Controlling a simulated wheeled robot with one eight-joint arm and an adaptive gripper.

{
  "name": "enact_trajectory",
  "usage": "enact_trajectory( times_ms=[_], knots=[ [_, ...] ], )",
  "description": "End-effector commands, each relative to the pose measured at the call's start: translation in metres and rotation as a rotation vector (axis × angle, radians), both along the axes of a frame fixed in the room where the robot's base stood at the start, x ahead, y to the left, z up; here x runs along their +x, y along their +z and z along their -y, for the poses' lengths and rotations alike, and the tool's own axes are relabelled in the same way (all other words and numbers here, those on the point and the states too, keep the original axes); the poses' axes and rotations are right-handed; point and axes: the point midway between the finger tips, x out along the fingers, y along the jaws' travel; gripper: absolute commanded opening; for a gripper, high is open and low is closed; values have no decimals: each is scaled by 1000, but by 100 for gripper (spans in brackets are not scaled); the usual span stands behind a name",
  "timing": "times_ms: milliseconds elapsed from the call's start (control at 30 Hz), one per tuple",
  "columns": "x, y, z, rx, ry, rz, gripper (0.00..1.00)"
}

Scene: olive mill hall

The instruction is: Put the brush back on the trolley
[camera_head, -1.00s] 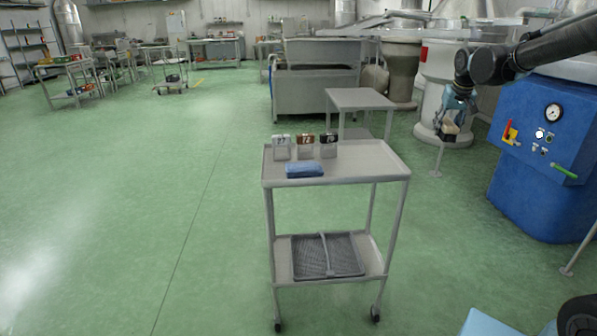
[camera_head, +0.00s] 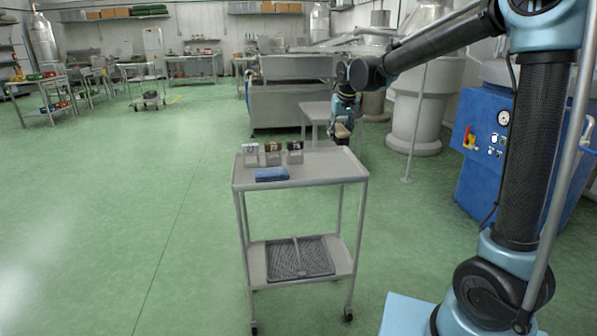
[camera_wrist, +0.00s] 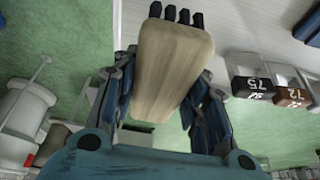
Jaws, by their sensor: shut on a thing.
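The brush (camera_wrist: 170,72) is in my gripper (camera_wrist: 165,100). In the wrist view its pale wooden body lies between the two fingers, with dark bristles showing at its top end. In the head view the brush (camera_head: 342,131) hangs under my gripper (camera_head: 343,108), small, near the trolley's back right corner. The trolley (camera_head: 320,170) is a grey two-shelf cart in the middle. On its top stand three numbered holders (camera_head: 273,153) in a row along the back, with a blue cloth-like block (camera_head: 272,174) in front. The right part of the top is bare.
A grey mesh tray (camera_head: 300,260) with a handle lies on the trolley's lower shelf. A second grey table (camera_head: 316,109) stands behind the trolley. A blue machine (camera_head: 470,170) with a gauge is at the right. Green floor at the left is free.

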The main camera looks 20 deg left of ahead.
Motion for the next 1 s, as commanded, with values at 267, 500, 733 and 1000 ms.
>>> enact_trajectory(
  times_ms=[267, 500, 733, 1000],
  knots=[
    [2, -10, 2, 0, -3, 0, 14],
    [2, -47, 3, 0, -4, 0, 14],
    [2, -62, 3, 0, -4, 0, 14],
    [2, -95, 3, 0, -4, 0, 14]
  ],
)
